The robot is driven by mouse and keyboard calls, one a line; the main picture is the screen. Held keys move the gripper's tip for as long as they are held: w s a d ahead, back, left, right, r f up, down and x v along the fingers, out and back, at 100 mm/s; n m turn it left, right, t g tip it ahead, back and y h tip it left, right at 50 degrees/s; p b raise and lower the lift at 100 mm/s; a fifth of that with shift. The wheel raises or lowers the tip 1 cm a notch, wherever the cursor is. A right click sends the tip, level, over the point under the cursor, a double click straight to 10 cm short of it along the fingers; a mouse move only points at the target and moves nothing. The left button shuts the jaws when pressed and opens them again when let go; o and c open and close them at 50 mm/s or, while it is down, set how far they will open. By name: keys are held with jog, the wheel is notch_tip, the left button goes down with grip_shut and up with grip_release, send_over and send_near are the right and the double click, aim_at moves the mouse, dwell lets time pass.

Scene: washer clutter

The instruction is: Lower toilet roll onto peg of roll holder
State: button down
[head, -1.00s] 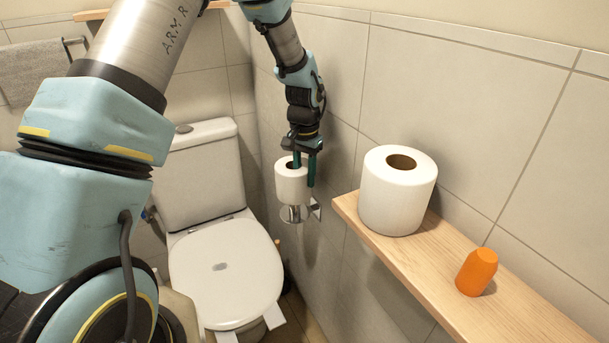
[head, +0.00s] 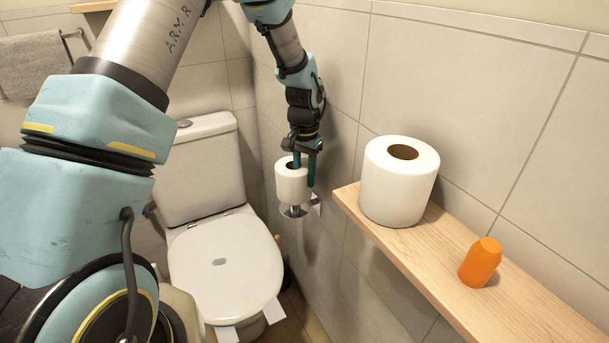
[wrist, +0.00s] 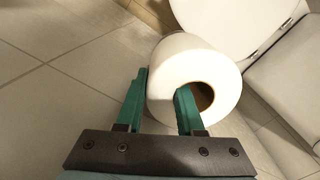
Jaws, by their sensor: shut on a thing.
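A white toilet roll (head: 291,184) is held upright by my gripper (head: 304,166) next to the tiled wall. In the wrist view the gripper (wrist: 162,95) has one green finger inside the core of the roll (wrist: 178,58) and the other outside, so it is shut on the roll's wall. The metal roll holder (head: 297,211) is fixed to the wall directly below the roll. A short length of its peg shows between the roll's bottom and the round base. Whether the peg's top is inside the core is hidden by the roll.
A wooden shelf (head: 439,255) on the right carries a larger toilet roll (head: 396,190) and an orange bottle (head: 480,262). The toilet (head: 226,262) stands left of the holder. A grey towel (head: 31,68) hangs at the far left.

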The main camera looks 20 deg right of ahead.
aim_at(304, 188)
jog(key=shift+f+b, duration=0.4)
jog(key=shift+f, duration=0.4)
jog(key=shift+f, duration=0.2)
jog(key=shift+f+b, duration=0.55)
jog(key=shift+f, duration=0.25)
jog(key=shift+f, duration=0.1)
jog(key=shift+f, duration=0.15)
jog(key=shift+c, duration=2.3)
grip_release()
jog(key=shift+o, duration=0.4)
jog(key=o, duration=0.3)
